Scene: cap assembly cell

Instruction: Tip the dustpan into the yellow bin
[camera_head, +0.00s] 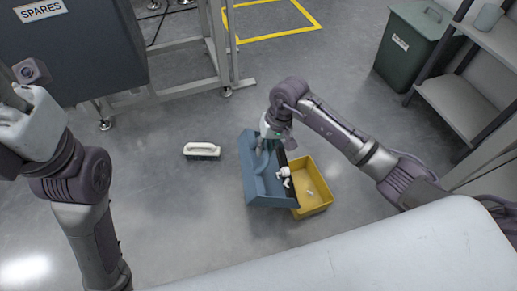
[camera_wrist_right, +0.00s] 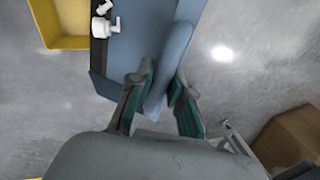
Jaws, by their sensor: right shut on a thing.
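The blue dustpan (camera_head: 256,187) is tilted, with its right edge over the left side of the yellow bin (camera_head: 323,206). My right gripper (camera_head: 268,143) is shut on the dustpan's handle; the wrist view shows the handle (camera_wrist_right: 172,62) between its two fingers (camera_wrist_right: 160,97). White bits (camera_head: 284,173) are at the dustpan's right edge, beside the bin's opening; they also show in the wrist view (camera_wrist_right: 104,27). A small pale bit (camera_head: 310,193) is inside the bin. The dustpan hides part of the bin.
A white-handled brush (camera_head: 202,150) lies on the floor left of the dustpan. A green lidded bin (camera_head: 412,48) and shelves (camera_head: 462,103) stand at the upper right. A cardboard box (camera_wrist_right: 290,137) shows in the wrist view. The floor around the brush is clear.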

